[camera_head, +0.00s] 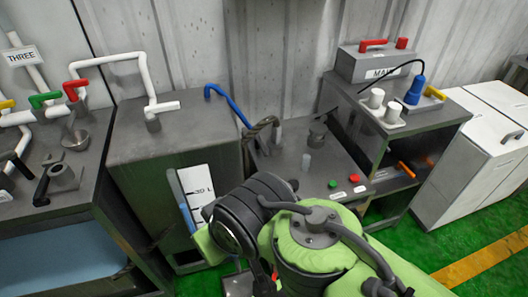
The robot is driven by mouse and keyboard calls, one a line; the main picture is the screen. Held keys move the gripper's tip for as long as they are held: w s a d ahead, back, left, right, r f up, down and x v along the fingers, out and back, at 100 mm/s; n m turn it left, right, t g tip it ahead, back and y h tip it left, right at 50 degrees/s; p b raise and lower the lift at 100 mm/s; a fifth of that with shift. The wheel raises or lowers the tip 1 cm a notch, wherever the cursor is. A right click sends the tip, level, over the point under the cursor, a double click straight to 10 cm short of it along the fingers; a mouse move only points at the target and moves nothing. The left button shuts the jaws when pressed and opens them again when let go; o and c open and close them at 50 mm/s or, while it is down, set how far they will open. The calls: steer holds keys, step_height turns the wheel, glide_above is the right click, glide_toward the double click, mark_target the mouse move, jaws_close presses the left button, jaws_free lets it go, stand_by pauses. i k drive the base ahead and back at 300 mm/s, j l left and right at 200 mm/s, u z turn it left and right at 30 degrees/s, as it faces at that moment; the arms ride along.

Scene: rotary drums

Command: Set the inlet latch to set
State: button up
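No part in view carries a readable inlet latch label, so I cannot tell which one it is. Several coloured handles show at the left: a red handle (75,90) and a green handle (44,99) by the white pipes. A black lever (41,187) stands beside a grey cylinder on the left bench. A blue pipe or handle (228,103) rises at the back of the middle cabinet. My green and black arm fills the lower middle and hides part of the cabinet front. My gripper cannot be made out.
The middle cabinet (170,140) has a white panel (197,190) on its front. A lower bench (310,165) has green and red buttons. A grey box (377,62) stands on the right shelf, near a blue plug (415,90). Green floor is open at the right.

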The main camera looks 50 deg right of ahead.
mark_target(257, 138)
steer(key=k+l+u, duration=0.1)
steer(key=l+u, duration=0.35)
steer(key=k+l+u, duration=0.2)
steer(key=u, duration=0.2)
steer(key=k+l+u, duration=0.2)
steer(key=u, duration=0.25)
steer(key=k+l+u, duration=0.3)
steer(key=u, duration=0.15)
